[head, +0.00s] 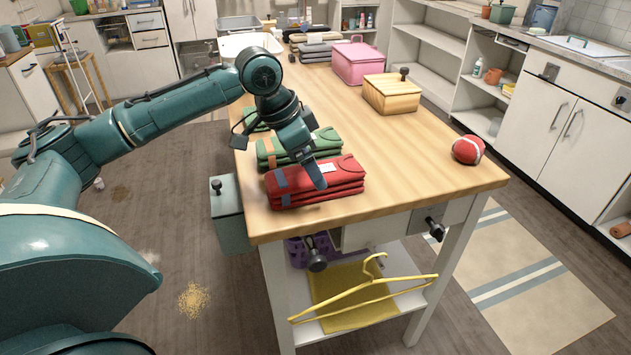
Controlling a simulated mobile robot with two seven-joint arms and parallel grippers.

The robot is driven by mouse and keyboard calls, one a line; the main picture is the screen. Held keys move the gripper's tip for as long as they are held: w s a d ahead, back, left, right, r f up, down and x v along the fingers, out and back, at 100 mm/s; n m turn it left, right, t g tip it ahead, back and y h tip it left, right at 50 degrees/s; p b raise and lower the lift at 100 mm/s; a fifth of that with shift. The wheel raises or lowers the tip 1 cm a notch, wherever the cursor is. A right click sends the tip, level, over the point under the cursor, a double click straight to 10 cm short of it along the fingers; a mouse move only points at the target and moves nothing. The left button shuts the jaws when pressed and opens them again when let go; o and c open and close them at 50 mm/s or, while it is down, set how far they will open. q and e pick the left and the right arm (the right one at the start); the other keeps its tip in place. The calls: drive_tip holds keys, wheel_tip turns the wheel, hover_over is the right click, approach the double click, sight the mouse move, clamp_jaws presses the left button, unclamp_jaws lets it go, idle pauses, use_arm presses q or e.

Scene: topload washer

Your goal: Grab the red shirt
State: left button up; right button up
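The red shirt (345,180) appears as a folded red stack near the front left edge of the wooden table, with a small pale tag on top. My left gripper (316,174) reaches in from the left and points down over the middle of the red stack. Its fingertip overlaps the top of the stack in the picture; I cannot tell whether it touches. The finger spread is not clear from this angle. My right gripper is out of view.
A green folded stack (325,143) lies just behind the red one. A red-and-white ball (467,150) sits at the table's right edge. A wooden box (392,96) and a pink box (358,65) stand farther back. The table's front right is clear.

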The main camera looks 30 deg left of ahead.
use_arm(q)
drive_tip(key=x, duration=0.5)
drive_tip(key=shift+w+d, duration=0.1)
drive_tip(key=shift+c, duration=0.5)
drive_tip(key=shift+r, duration=0.1)
drive_tip(key=c, duration=1.1)
